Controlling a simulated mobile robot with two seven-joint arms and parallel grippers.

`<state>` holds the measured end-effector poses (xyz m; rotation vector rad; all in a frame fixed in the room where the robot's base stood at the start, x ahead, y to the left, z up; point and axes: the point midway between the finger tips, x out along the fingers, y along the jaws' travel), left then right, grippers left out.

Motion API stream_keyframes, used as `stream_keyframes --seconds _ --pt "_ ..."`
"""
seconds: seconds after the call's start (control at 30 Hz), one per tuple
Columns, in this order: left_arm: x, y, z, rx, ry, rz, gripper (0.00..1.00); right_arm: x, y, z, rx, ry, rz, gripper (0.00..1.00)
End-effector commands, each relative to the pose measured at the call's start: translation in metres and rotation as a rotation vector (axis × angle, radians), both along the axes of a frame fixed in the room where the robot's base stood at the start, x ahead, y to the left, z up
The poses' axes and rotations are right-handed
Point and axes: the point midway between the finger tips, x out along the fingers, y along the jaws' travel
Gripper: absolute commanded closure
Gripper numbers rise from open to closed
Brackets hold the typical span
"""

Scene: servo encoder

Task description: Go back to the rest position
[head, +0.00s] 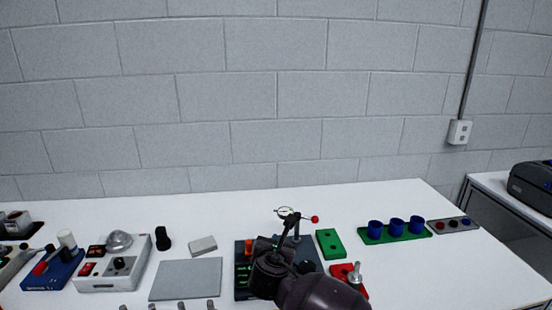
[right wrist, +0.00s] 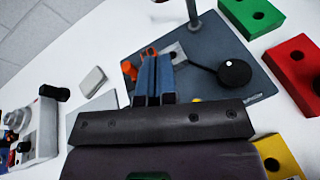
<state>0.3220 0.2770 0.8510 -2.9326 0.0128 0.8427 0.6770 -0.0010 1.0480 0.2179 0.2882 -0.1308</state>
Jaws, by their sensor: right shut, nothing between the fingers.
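My right arm comes in from the bottom of the head view, and its gripper (head: 265,262) is over the dark grey board (head: 306,247). In the right wrist view the two blue fingers (right wrist: 155,75) are together with nothing between them. They point over the board (right wrist: 215,60), which carries an orange part, a post and a round black knob (right wrist: 234,72). In the head view my forearm and gripper hide part of the board. I cannot tell whether the fingertips touch it. My left gripper is in neither view.
A green block (head: 330,243) and a red block (head: 337,271) lie right of the board. Blue cups (head: 396,226) stand on a green base farther right. A flat grey plate (head: 187,279) and a grey control box (head: 95,280) are left. The table's back strip is clear.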

Motion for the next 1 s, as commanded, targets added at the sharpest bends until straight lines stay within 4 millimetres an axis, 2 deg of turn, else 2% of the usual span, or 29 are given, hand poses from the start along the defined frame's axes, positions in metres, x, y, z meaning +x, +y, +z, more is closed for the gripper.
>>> stream_keyframes --seconds 0.13,0.3,0.47,0.57,0.7,0.8,1.0 --pt "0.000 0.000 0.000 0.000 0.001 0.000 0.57 -0.002 0.021 0.009 0.317 -0.016 0.026 1.00" --pt "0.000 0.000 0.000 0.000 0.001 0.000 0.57 -0.004 0.042 0.041 0.771 -0.003 0.053 1.00" --pt "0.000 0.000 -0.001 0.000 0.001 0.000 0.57 -0.018 0.041 0.049 1.239 0.077 0.024 1.00" --pt "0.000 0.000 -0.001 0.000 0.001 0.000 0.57 -0.031 0.027 0.044 1.548 0.145 -0.033 1.00" --pt "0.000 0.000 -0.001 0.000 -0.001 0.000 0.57 -0.052 -0.005 0.028 1.929 0.219 -0.143 1.00" --pt "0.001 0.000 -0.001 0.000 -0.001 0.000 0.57 -0.068 -0.033 0.014 2.144 0.246 -0.226 1.00" --pt "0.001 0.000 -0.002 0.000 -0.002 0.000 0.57 -0.106 -0.094 -0.022 2.460 0.236 -0.397 1.00"
